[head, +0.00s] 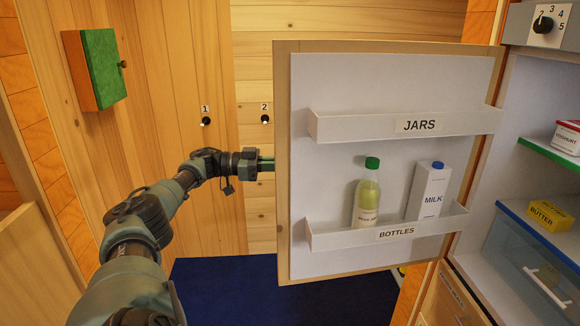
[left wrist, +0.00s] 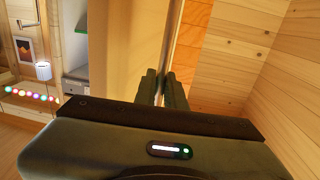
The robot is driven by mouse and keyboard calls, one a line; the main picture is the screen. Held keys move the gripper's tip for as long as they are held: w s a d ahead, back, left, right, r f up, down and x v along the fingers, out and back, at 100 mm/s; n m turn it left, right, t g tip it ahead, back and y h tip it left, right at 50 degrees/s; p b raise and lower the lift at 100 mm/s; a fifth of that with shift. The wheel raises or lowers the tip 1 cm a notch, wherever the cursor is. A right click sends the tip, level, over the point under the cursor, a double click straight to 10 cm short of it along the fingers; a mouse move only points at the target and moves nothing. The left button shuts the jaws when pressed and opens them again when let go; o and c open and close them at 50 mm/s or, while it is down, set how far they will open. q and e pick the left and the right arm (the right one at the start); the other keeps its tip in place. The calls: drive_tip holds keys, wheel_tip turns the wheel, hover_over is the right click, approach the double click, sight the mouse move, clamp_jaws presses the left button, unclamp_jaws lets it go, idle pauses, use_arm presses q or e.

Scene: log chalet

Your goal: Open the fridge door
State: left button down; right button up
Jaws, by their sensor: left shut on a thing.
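The fridge door (head: 284,190) stands wide open in the head view, its inner side facing me. It holds a jars rack (head: 350,127) and a bottles rack (head: 340,240). My left gripper (head: 265,163) is at the door's left edge, its fingertips partly hidden behind the door. In the left wrist view my left gripper (left wrist: 163,75) is shut on a thin upright metal bar, apparently the door handle (left wrist: 173,45). My right gripper is not in view.
A green-lidded bottle (head: 367,197) and a milk carton (head: 430,192) stand in the lower rack. The fridge interior at right holds yoghurt (head: 566,139), butter (head: 550,214) and a clear drawer (head: 520,255). A small green-fronted cabinet (head: 99,66) hangs at left. A blue rug (head: 270,290) lies below.

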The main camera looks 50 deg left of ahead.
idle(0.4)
use_arm(q)
drive_tip(key=c, duration=1.5)
unclamp_jaws()
drive_tip(key=shift+w, duration=0.1)
drive_tip(key=b+v, duration=0.2)
drive_tip(key=v, duration=0.5)
drive_tip(key=shift+s+a+b, duration=0.2)
drive_tip(key=shift+s+b, duration=0.15)
drive_tip(key=shift+b, duration=0.05)
